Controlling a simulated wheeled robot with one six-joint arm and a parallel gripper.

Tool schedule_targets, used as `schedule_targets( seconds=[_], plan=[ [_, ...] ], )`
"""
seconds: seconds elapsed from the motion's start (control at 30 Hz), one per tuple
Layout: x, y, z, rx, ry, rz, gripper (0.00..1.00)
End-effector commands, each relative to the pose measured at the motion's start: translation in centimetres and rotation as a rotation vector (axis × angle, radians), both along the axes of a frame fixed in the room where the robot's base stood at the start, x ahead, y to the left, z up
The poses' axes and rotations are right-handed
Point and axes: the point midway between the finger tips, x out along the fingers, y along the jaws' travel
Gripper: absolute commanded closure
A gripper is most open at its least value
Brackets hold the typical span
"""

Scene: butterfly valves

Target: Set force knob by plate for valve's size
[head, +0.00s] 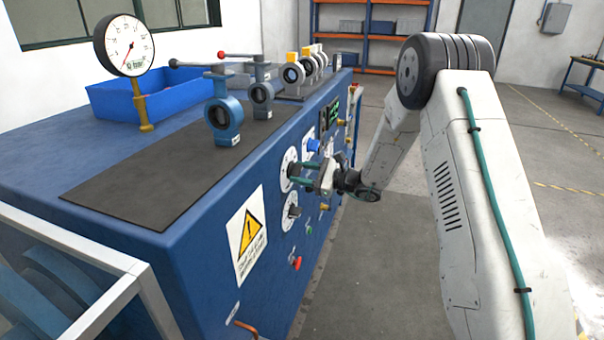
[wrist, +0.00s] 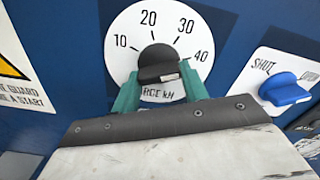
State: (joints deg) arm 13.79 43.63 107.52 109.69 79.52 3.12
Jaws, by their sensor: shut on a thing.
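The force knob (wrist: 158,62) is black and sits on a white round dial (wrist: 118,62) marked 10, 20, 30 and 40, with a partly hidden kN label below. My gripper (wrist: 160,84) has its teal fingers on both sides of the knob and is shut on it. In the head view my gripper (head: 303,173) is at the upper white dial (head: 287,163) on the blue bench front. The knob's exact setting is unclear. A blue butterfly valve (head: 222,116) and a greyer valve (head: 263,92) stand on the bench top. A small plate (head: 235,140) at the blue valve's base is unreadable.
A second dial (head: 291,211), a red button (head: 296,263) and a display (head: 330,115) are on the bench front. A gauge (head: 125,46) and blue bin (head: 170,98) stand on top. The floor (head: 390,270) beside the bench is clear.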

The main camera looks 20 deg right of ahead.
Motion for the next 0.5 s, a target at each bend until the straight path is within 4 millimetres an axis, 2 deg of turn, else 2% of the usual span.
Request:
schedule_targets(
  seconds=[0.5],
  plan=[
    [-0.06,-0.2,-0.19,0.024,0.037,-0.003,0.79]
  ],
)
